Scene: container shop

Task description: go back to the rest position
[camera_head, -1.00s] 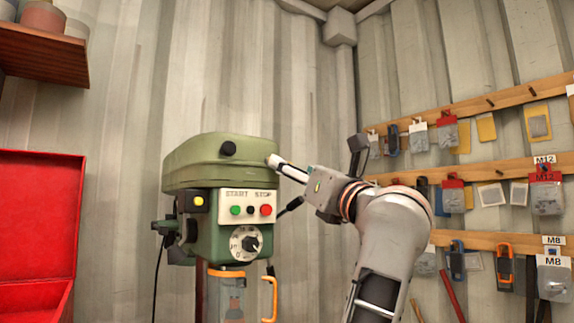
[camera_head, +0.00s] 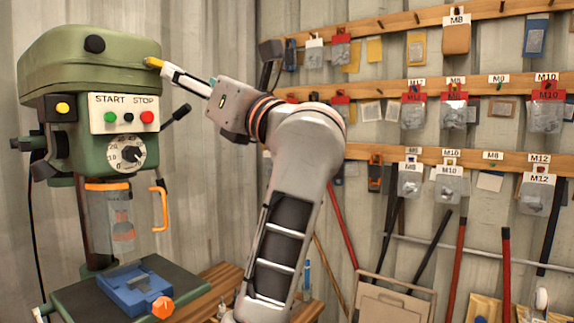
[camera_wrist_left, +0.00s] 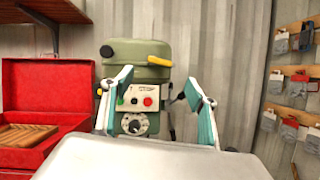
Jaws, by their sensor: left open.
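My left gripper (camera_head: 170,73) is raised at the upper right side of the green drill press (camera_head: 85,62) in the head view. In the left wrist view its two teal-lined fingers (camera_wrist_left: 158,82) stand wide apart with nothing held between them. The drill press (camera_wrist_left: 135,72) is beyond them. A small yellow thing (camera_head: 154,62) shows at the press's upper right edge, close to the fingertips; it also shows between the fingers in the wrist view (camera_wrist_left: 158,62). I cannot tell whether the fingers touch the press. My right gripper is out of view.
A blue vise (camera_head: 130,290) sits on the press table. A wall with wooden rails (camera_head: 480,157) of hanging packets and tools stands at the right. A red open box (camera_wrist_left: 40,88) is left in the wrist view. Long-handled tools (camera_head: 505,265) lean at the lower right.

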